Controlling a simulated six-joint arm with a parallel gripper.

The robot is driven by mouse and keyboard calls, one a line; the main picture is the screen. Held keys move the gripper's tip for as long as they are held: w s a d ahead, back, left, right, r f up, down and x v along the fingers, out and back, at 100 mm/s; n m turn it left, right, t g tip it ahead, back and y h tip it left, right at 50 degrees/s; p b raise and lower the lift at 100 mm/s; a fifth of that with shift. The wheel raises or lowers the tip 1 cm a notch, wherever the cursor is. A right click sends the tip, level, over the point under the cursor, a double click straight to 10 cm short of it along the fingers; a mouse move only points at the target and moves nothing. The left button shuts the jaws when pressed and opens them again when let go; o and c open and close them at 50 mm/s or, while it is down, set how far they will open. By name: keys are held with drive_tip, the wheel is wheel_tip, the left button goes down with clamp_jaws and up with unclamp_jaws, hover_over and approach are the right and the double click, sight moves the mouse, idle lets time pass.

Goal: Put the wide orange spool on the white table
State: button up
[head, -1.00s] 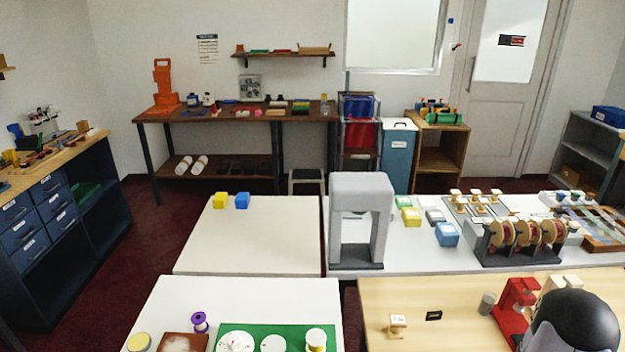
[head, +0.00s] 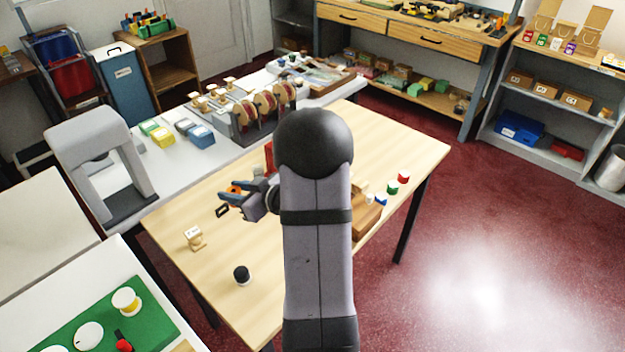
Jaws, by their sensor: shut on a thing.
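The wide orange spool (head: 235,189) shows as a small patch of orange at my gripper, mostly hidden by the jaws. My gripper (head: 230,196) is shut on it over the light wooden table, left of my forearm. I cannot tell from this view whether the spool is clear of the tabletop. White tabletops show at lower left (head: 62,308), at the left edge (head: 40,225) and behind the wooden table (head: 160,182).
The wooden table (head: 215,265) holds a tan stamp-like piece (head: 194,238), a dark-topped spool (head: 242,275) and a black bracket (head: 222,211). A grey arch (head: 100,170) stands left. The left-edge white top looks bare.

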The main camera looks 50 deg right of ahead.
drive_tip(key=s+d+f+m+g+h, duration=0.1)
drive_tip(key=s+d+m+h, duration=0.2)
drive_tip(key=d+m+h, duration=0.6)
drive_tip(key=shift+s+d+f+n+y+p, duration=0.15)
drive_tip(key=shift+d+f+n, duration=0.3)
drive_tip(key=shift+f, duration=0.7)
drive_tip(key=shift+w+d+f+n+y+p, duration=0.1)
drive_tip(key=shift+d+f+n+y, duration=0.15)
drive_tip(key=shift+d+f, duration=0.6)
drive_tip(key=shift+s+d+f+n+y+p, duration=0.1)
drive_tip(key=shift+d+f+n+y, duration=0.15)
drive_tip(key=shift+f, duration=1.15)
drive_tip(key=shift+a, duration=0.1)
drive_tip(key=shift+f, duration=2.05)
drive_tip(key=shift+f, duration=0.1)
drive_tip(key=shift+f, duration=0.15)
drive_tip(key=o, duration=1.1)
drive_tip(key=shift+o, duration=0.2)
drive_tip(key=shift+r, duration=0.3)
